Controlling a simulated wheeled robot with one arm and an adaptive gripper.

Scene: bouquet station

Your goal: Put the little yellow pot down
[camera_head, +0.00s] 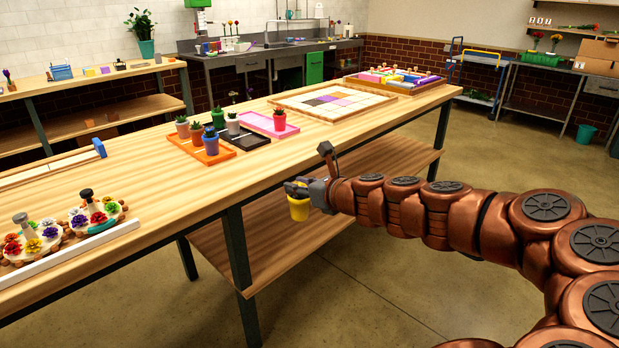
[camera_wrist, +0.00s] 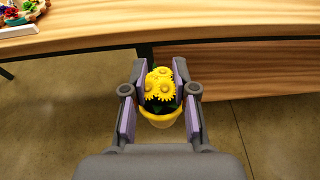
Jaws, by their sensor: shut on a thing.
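The little yellow pot (camera_head: 299,209) is held by my gripper (camera_head: 300,190) in the head view, in front of the long wooden table's near edge. In the wrist view my gripper's two fingers (camera_wrist: 160,95) are shut on the yellow pot (camera_wrist: 162,118), one on each side. Yellow flowers (camera_wrist: 160,85) with dark green leaves fill the top of the pot. The pot appears upright. The fingers hide part of its sides.
The long wooden table (camera_head: 345,130) holds an orange tray (camera_head: 185,147), a black tray (camera_head: 250,141) and a pink tray (camera_head: 257,122) with several small potted plants. A framed board (camera_head: 300,100) lies further right. Flower wreaths (camera_head: 45,242) stand at left. Bare tabletop lies along the near edge.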

